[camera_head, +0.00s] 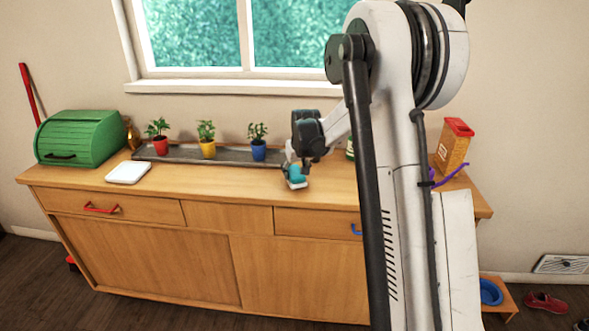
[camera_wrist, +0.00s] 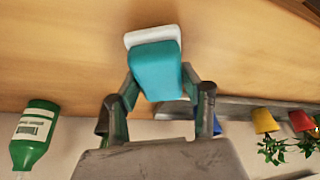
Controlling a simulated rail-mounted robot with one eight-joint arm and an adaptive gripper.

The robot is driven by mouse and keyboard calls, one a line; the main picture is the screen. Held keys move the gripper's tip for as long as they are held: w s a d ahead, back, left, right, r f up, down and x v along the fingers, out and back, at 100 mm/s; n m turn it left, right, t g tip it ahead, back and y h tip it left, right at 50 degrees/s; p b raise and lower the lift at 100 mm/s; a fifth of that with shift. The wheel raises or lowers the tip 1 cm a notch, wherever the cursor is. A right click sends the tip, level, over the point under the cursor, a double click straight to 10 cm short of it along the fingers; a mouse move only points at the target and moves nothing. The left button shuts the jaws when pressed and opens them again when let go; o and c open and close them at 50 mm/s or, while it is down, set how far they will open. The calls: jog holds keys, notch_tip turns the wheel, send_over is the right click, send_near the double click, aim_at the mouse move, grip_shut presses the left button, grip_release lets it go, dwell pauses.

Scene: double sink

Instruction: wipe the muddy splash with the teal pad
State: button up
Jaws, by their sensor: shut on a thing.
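My gripper (camera_head: 294,172) is over the wooden counter, to the right of the blue pot in the head view. In the wrist view my gripper (camera_wrist: 165,92) is shut on the teal pad (camera_wrist: 155,68), which has a white layer on its far side. The teal pad also shows in the head view (camera_head: 297,177), low over the counter or touching it; I cannot tell which. No muddy splash is visible in either view; my arm and the pad hide part of the counter.
A grey tray (camera_head: 185,154) holds potted plants in red (camera_head: 160,146), yellow (camera_head: 208,149) and blue (camera_head: 258,151) pots. A green bread box (camera_head: 80,138) and a white square item (camera_head: 128,172) stand left. A green bottle (camera_wrist: 36,133) is near my gripper. An orange-brown box (camera_head: 452,148) stands right.

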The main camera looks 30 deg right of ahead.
aim_at(294, 179)
jog(key=shift+s+a+f, duration=0.1)
jog(key=shift+s+f, duration=0.05)
jog(key=shift+f, duration=0.35)
jog(key=shift+s+a+r, duration=0.1)
jog(key=shift+s+a, duration=0.55)
jog(key=shift+s, duration=0.3)
jog(key=shift+s+a+p, duration=0.35)
jog(key=shift+s+a, duration=0.1)
jog(key=shift+s, duration=0.2)
jog(key=shift+w+d, duration=0.65)
jog(key=shift+w, duration=0.35)
jog(key=shift+w+d+f, duration=0.2)
jog(key=shift+w+f, duration=0.05)
jog(key=shift+f, duration=0.05)
jog(key=shift+w+d+r, duration=0.2)
jog(key=shift+w+d, duration=0.2)
jog(key=shift+w, duration=0.15)
notch_tip(294, 179, up, 3)
jog(key=shift+s+a+r+p, duration=0.1)
jog(key=shift+r+p, duration=0.1)
jog(key=shift+p, duration=0.35)
jog(key=shift+r, duration=0.25)
jog(key=shift+r+p, duration=1.05)
jog(key=shift+r, duration=0.95)
